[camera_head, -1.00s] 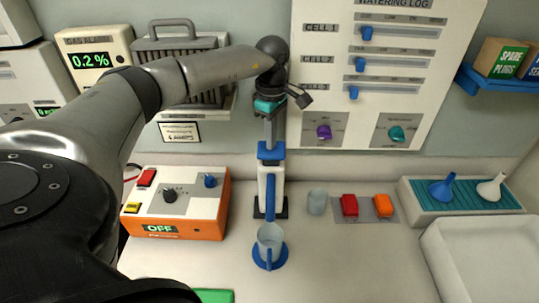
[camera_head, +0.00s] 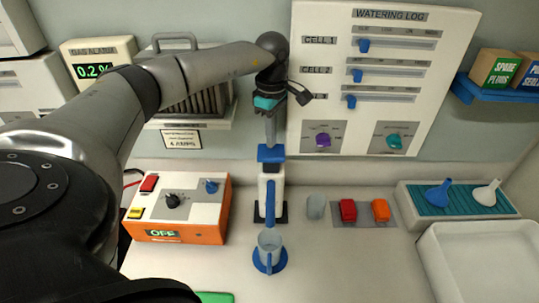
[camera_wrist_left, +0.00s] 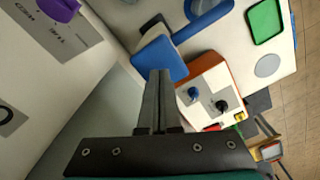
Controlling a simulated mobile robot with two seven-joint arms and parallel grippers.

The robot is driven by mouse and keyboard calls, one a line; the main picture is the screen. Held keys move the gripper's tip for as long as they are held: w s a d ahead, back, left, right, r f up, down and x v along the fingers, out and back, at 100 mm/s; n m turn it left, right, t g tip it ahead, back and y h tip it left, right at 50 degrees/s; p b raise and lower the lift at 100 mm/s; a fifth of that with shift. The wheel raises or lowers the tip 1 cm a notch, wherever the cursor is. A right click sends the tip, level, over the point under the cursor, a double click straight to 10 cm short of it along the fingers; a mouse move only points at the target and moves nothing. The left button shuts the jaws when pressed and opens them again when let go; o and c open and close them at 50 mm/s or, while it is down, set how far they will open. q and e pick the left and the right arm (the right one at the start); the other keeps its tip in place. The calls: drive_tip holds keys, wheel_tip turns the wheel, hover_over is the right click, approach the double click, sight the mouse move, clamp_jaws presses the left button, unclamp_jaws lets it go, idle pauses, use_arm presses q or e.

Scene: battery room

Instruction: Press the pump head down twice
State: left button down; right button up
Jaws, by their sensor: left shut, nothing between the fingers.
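The pump stands upright on the counter, with a blue pump head (camera_head: 270,153) on top of a white body (camera_head: 263,190). A blue spout runs down the front towards a clear cup (camera_head: 269,240) on a blue round base. My left gripper (camera_head: 270,142) points down, shut and empty, directly above the pump head. In the left wrist view the closed fingers (camera_wrist_left: 159,75) reach the near edge of the blue pump head (camera_wrist_left: 161,55). I cannot tell whether they touch it. My right gripper is out of view.
An orange charger box (camera_head: 178,205) showing OFF stands left of the pump. A white tray (camera_head: 480,260) is at the right edge. The watering log panel (camera_head: 375,75) is behind.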

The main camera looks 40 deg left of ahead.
use_arm(q)
wheel_tip(320, 180, up, 6)
drive_tip(key=p, duration=0.5)
idle(0.5)
drive_tip(key=shift+d, duration=0.1)
